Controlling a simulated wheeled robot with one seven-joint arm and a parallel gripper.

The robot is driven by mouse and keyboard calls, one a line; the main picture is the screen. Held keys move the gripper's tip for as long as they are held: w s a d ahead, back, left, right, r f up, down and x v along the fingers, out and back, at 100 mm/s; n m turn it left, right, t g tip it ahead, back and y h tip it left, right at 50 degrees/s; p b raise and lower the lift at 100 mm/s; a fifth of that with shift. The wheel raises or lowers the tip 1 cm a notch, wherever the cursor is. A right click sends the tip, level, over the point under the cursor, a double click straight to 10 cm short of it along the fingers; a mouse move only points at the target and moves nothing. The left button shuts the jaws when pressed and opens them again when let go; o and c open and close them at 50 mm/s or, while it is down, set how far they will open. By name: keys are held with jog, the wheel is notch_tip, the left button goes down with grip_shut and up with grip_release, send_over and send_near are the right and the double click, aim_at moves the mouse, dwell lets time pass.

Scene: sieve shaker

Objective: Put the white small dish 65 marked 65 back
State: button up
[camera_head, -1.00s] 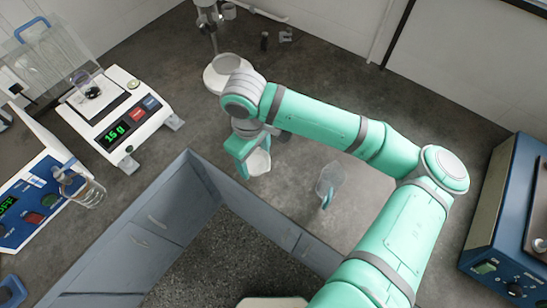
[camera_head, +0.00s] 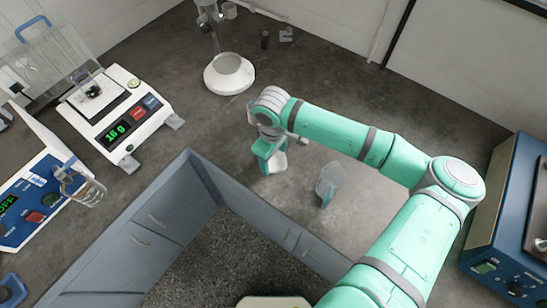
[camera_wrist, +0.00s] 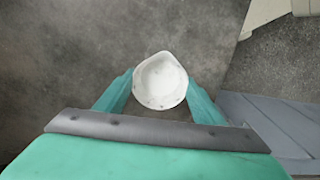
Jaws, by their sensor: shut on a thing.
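The small white dish (camera_wrist: 160,81) is between the two teal fingers of my gripper (camera_wrist: 160,98) in the wrist view. Its inside is white with a few dark specks, and its rim has a small spout at the far side. No marking is legible on it. In the head view my gripper (camera_head: 270,158) is shut on the dish (camera_head: 278,163) over the grey worktop, near its front edge. I cannot tell how high the dish is above the worktop.
A clear jug with a teal handle (camera_head: 328,184) stands right of my gripper. A balance (camera_head: 122,115) with a glass beaker is at left, a stand with a round white base (camera_head: 229,74) behind. A blue machine (camera_head: 505,220) is at far right. Bare worktop (camera_head: 225,125) lies left of my gripper.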

jog(key=o, duration=1.2)
jog(key=shift+f, duration=0.15)
jog(key=shift+c, duration=0.2)
